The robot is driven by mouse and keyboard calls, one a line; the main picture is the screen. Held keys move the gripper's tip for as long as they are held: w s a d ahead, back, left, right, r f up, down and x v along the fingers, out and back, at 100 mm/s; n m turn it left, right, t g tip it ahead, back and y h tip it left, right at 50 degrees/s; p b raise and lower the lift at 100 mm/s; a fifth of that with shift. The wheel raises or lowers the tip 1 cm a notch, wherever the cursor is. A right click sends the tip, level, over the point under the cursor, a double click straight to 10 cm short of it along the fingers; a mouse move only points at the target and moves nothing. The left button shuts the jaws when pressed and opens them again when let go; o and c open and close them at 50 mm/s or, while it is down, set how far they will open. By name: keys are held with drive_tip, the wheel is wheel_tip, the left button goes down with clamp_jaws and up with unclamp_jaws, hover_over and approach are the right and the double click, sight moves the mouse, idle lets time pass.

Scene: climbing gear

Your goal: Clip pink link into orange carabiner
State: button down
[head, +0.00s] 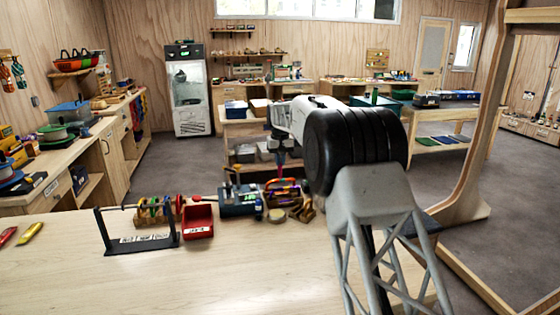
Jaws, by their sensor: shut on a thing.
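My gripper (280,147) points down above the back edge of the wooden table, left of my dark arm joint. It is small in this view, and its fingers are shut on a small pinkish thing, seemingly the pink link (281,161). Below it and slightly right is a cluster of coloured gear with orange and purple parts. An orange curved piece (290,183) there may be the orange carabiner, but its gate cannot be made out. The pink link appears above this cluster; whether they touch cannot be told.
A blue-grey vice-like block (237,203) stands near the cluster. Red and yellow tools lie far left. The table's front is clear.

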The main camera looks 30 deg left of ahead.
drive_tip(key=shift+f, duration=1.6)
idle(1.7)
drive_tip(key=shift+s+a, duration=1.1)
idle(1.5)
drive_tip(key=shift+s+a+f, duration=0.1)
drive_tip(key=shift+s+a, duration=0.15)
drive_tip(key=shift+s, duration=0.05)
idle(1.3)
drive_tip(key=c, duration=1.1)
unclamp_jaws()
drive_tip(key=shift+c, duration=0.2)
